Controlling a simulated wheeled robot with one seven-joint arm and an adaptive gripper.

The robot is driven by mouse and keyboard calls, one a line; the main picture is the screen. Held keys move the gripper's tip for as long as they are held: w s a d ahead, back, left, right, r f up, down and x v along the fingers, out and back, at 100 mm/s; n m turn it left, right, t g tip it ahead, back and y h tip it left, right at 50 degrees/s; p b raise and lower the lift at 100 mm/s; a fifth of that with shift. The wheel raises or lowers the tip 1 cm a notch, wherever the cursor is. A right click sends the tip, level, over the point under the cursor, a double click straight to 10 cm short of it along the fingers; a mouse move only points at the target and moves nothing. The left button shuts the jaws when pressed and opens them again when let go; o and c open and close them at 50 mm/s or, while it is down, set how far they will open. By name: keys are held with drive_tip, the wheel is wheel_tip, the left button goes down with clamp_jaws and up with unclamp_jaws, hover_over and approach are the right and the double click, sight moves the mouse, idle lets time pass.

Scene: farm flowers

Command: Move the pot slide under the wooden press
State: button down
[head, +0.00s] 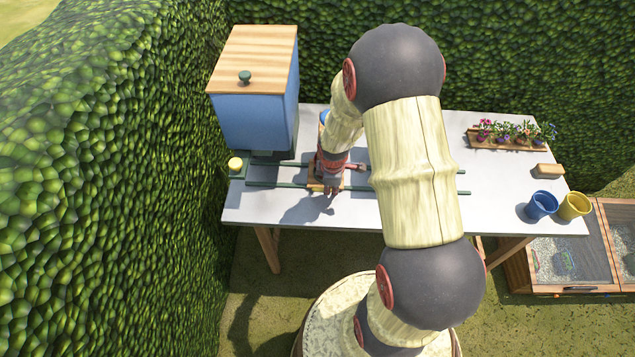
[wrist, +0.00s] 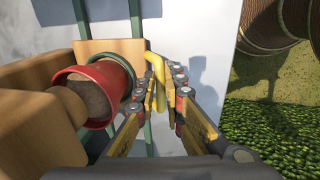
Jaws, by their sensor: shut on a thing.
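The pot slide is a small wooden board (wrist: 105,47) with a green ring that holds a red pot (wrist: 98,88) of brown soil. A yellow handle (wrist: 153,60) stands at its side. My gripper (wrist: 165,85) is shut on this handle. The wooden press (wrist: 30,95) is at the left of the wrist view; its round wooden end overlaps the pot's mouth in the picture, and I cannot tell whether they touch. In the head view the slide (head: 316,186) sits on the green rails, left of the table's middle, with my gripper (head: 329,190) at it. My arm hides most of the press there.
Two green rails (head: 415,192) run along the white table (head: 490,195). A blue bin (head: 255,120) with a wooden lid stands at their left end, near a yellow button (head: 235,164). A flower tray (head: 510,145), a blue pot (head: 541,205) and a yellow pot (head: 574,206) are at the right.

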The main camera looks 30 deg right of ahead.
drive_tip(key=shift+s+d, duration=0.3)
drive_tip(key=shift+d, duration=0.1)
drive_tip(key=c, duration=1.9)
unclamp_jaws()
wheel_tip(320, 180, up, 12)
drive_tip(key=s+a, duration=0.1)
drive_tip(key=shift+s+f, duration=0.15)
drive_tip(key=shift+s, duration=0.25)
drive_tip(key=shift+a, duration=0.1)
